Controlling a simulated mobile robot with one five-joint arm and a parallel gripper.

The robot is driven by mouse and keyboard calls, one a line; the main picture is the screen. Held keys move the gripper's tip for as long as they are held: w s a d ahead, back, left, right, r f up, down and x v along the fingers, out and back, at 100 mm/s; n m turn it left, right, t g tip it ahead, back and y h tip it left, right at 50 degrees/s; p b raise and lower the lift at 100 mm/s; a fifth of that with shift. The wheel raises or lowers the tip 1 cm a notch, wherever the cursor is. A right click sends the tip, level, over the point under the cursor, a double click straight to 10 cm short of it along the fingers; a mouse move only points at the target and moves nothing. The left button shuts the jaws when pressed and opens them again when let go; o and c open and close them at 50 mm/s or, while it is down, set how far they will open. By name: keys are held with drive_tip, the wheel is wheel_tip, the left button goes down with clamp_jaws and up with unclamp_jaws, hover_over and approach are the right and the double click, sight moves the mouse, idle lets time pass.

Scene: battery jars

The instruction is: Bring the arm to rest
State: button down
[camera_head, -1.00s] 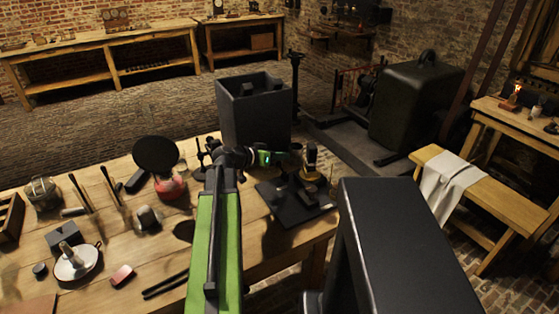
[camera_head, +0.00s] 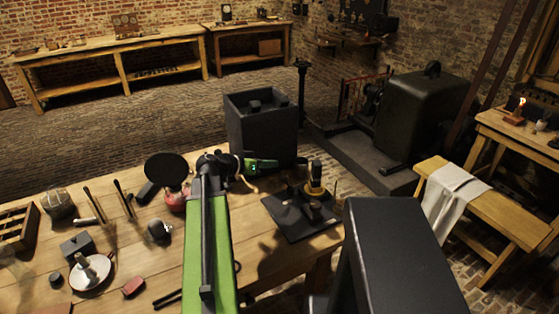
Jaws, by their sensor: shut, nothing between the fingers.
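My arm, green and black, reaches from the bottom of the view over the wooden table (camera_head: 130,220) and bends at its far end. My gripper (camera_head: 271,163) points to the right there, small in the picture, in front of the tall dark box (camera_head: 262,130). It is shut and holds nothing. It appears above the table's far edge, to the left of a black stand (camera_head: 300,217) with a yellow-ringed post. I cannot tell its exact gap from the box.
A red-based vessel with a black disc (camera_head: 167,167), rods, a white dish (camera_head: 90,272) and small blocks lie on the table's left. A bench with a white cloth (camera_head: 452,196) and a large dark machine (camera_head: 417,115) stand at the right.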

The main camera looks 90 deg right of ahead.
drive_tip(key=shift+w+a, duration=0.15)
drive_tip(key=shift+w, duration=0.1)
idle(0.3)
